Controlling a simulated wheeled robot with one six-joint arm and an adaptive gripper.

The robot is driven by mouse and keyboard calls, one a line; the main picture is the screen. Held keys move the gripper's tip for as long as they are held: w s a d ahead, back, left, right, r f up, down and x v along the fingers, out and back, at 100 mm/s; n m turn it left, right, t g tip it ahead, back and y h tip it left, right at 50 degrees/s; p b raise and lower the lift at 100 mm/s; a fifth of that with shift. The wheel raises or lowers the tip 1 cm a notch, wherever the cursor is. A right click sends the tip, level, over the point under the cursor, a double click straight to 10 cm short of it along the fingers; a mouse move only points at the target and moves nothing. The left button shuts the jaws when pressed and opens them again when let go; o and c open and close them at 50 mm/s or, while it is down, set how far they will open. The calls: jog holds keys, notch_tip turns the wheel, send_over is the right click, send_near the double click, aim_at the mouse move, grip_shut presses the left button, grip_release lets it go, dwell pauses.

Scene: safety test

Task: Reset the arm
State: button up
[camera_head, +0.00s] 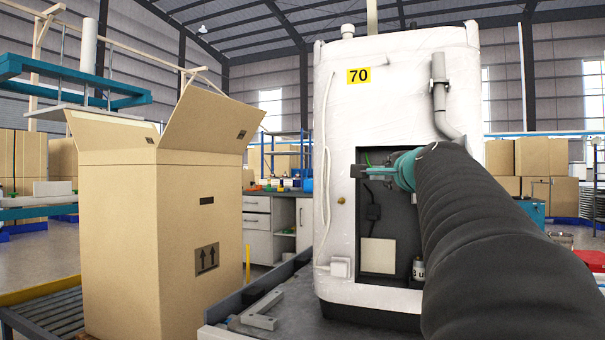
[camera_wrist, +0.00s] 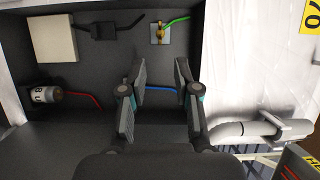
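My arm reaches from the lower right in the head view, its dark sleeve covering part of a white machine (camera_head: 338,115) marked 70. My gripper (camera_head: 364,172) is at the machine's open dark compartment (camera_head: 400,222). In the wrist view my gripper (camera_wrist: 160,72) has its two fingers apart, with nothing seen held between them. A blue wire (camera_wrist: 160,89) shows in the gap, behind the fingers. I cannot tell how far the fingertips are from the compartment's back wall.
The compartment holds a cream box (camera_wrist: 52,38), a black connector (camera_wrist: 104,31), a green wire (camera_wrist: 177,20), a red wire (camera_wrist: 84,98) and a small cylinder (camera_wrist: 46,94). A grey pipe (camera_wrist: 245,133) runs beside the opening. A tall open carton (camera_head: 195,225) stands at left.

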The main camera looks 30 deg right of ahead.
jog(key=shift+a, duration=0.1)
dwell(0.3)
jog(key=s+a+f+n+g+y+p, duration=0.1)
jog(key=a+f+n+g+y+p, duration=0.15)
jog(key=a+f+n, duration=0.55)
jog(key=s+a+f+n+g+y+p, duration=0.1)
jog(key=a+f+n+y+p, duration=0.25)
jog(key=a+f, duration=0.6)
jog(key=s+a+f+n+g+y+p, duration=0.1)
jog(key=s+a+f+n+g+p, duration=0.3)
jog(key=s+a+f+n+g, duration=0.3)
jog(key=s+a+f+n, duration=0.4)
jog(key=s+a+f, duration=0.3)
jog(key=s+f, duration=0.3)
jog(key=shift+f+y, duration=0.2)
jog(key=shift+y, duration=0.1)
